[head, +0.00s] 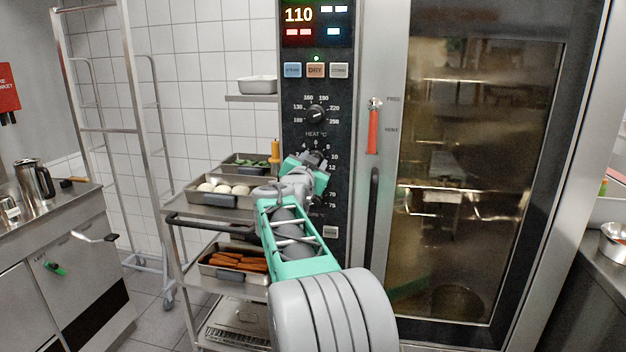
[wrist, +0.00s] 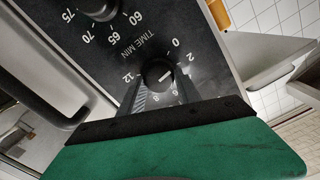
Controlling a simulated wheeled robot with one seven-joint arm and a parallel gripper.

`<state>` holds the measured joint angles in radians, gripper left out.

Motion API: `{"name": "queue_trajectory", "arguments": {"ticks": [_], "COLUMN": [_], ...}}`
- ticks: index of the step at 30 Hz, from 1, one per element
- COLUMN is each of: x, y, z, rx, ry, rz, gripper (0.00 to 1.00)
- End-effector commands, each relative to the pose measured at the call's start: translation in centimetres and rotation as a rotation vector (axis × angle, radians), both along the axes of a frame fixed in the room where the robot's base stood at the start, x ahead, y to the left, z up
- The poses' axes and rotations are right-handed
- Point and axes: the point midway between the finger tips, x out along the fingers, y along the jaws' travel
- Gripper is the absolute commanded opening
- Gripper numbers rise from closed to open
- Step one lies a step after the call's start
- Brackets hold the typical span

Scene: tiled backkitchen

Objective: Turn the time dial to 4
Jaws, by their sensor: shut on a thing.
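The time dial (wrist: 158,72) is a round black knob on the oven's dark control panel. In the wrist view its white mark points toward the side of the 2, but the exact number cannot be read. In the head view the dial (head: 316,155) is partly hidden behind my gripper (head: 312,165). My green gripper is at the panel and shut on the time dial. In the wrist view its dark edge and green body fill the bottom and hide part of the scale.
The heat dial (head: 317,114) is just above, and another dial (wrist: 100,8) is below the time dial. A door handle (head: 374,215) runs close on the right. A trolley with trays (head: 210,205) stands to the left, with an orange-handled object (head: 275,152) near the panel.

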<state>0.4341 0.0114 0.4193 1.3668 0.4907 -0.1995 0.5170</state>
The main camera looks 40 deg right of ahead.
Motion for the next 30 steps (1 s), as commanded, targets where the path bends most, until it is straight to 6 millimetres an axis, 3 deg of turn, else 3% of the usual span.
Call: {"name": "queue_trajectory", "arguments": {"ticks": [30], "x": [-0.22], "y": [-0.13], "z": [0.02], "rx": [0.529], "ry": [-0.704], "rz": [0.007], "gripper": [0.0]}}
